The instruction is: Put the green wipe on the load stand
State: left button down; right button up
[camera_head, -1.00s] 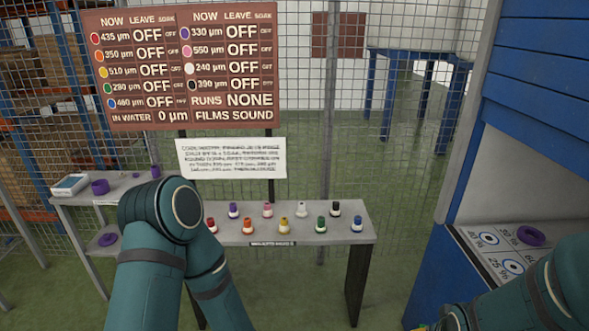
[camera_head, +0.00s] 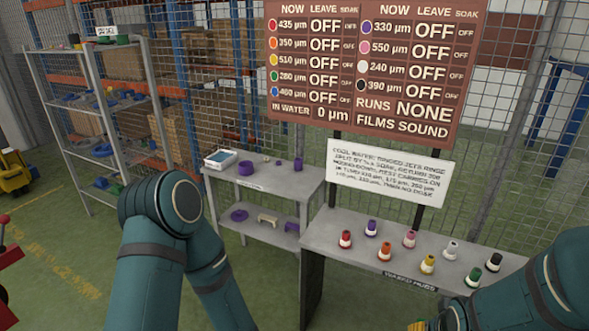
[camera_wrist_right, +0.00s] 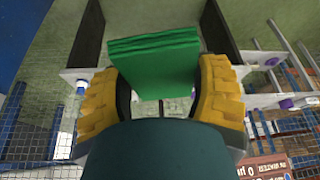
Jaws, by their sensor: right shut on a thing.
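The green wipe (camera_wrist_right: 153,55) is a folded, layered green pad in the right wrist view. My right gripper (camera_wrist_right: 167,72) has its yellow fingers on either side of the wipe and is shut on it. In the head view only a yellow bit of this gripper (camera_head: 440,321) shows at the bottom edge, and the wipe is out of sight there. My left arm crosses the lower left, but its gripper is not in view.
A grey table (camera_head: 338,228) holds several coloured-topped pieces. Left of it, a two-level grey stand (camera_head: 222,175) carries a white-and-blue tray (camera_head: 221,160) and purple parts. A tall shelf rack (camera_head: 157,110) stands further left. A sign board (camera_head: 360,75) hangs before the mesh fence. The green floor between is open.

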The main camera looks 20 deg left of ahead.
aim_at(292, 183)
jog(key=i+j+u, duration=0.45)
jog(key=i+u, duration=0.3)
jog(key=i+j+u, duration=0.2)
jog(key=i, duration=1.7)
jog(key=k+l, duration=0.05)
jog(key=l, duration=0.05)
